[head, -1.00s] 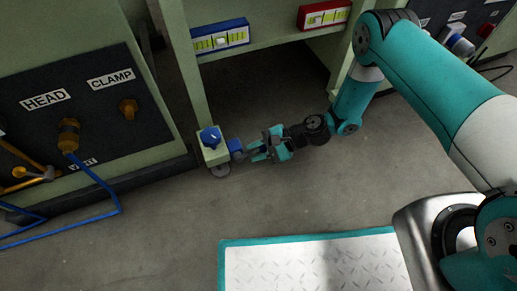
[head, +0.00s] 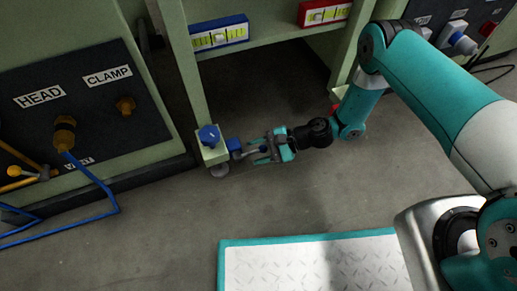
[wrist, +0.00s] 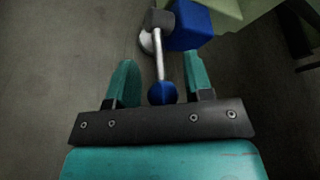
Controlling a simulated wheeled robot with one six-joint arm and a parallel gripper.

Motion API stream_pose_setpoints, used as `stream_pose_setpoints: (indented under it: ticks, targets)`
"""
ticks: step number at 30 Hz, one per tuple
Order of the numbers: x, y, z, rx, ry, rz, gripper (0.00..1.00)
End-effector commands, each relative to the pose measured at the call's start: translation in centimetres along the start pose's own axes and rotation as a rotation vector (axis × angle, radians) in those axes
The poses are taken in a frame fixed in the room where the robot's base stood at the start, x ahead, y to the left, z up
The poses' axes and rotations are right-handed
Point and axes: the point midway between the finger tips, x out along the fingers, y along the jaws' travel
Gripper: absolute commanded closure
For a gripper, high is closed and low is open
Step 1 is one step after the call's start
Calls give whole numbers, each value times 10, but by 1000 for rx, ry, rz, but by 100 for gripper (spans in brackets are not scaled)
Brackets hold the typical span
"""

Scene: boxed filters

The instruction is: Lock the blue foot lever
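The blue foot lever shows in the wrist view as a metal rod (wrist: 159,55) with a blue ball end (wrist: 162,92). The rod runs from a grey hub (wrist: 160,19) beside a blue block (wrist: 190,27). My gripper (head: 258,152) is low by the floor, right of the block. Its teal fingers are open, one on each side of the rod and ball, with visible gaps in the wrist view (wrist: 159,62).
A green frame post (head: 187,80) rises from the foot. A shelf above carries a blue-framed box (head: 219,36) and a red-framed box (head: 324,12). A dark panel (head: 85,105) with blue hoses stands left. A metal floor plate (head: 310,265) lies in front; bare floor lies between.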

Motion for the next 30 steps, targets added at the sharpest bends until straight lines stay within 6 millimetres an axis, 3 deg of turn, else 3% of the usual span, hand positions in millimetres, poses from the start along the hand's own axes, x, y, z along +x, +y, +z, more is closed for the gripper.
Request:
stream_pose_setpoints:
  ticks: [8,13,30]
  targets:
    - [0,-1,1,-3,-2,0,53]
    - [-16,-3,3,0,0,-3,53]
    - [-150,-2,3,2,2,-6,53]
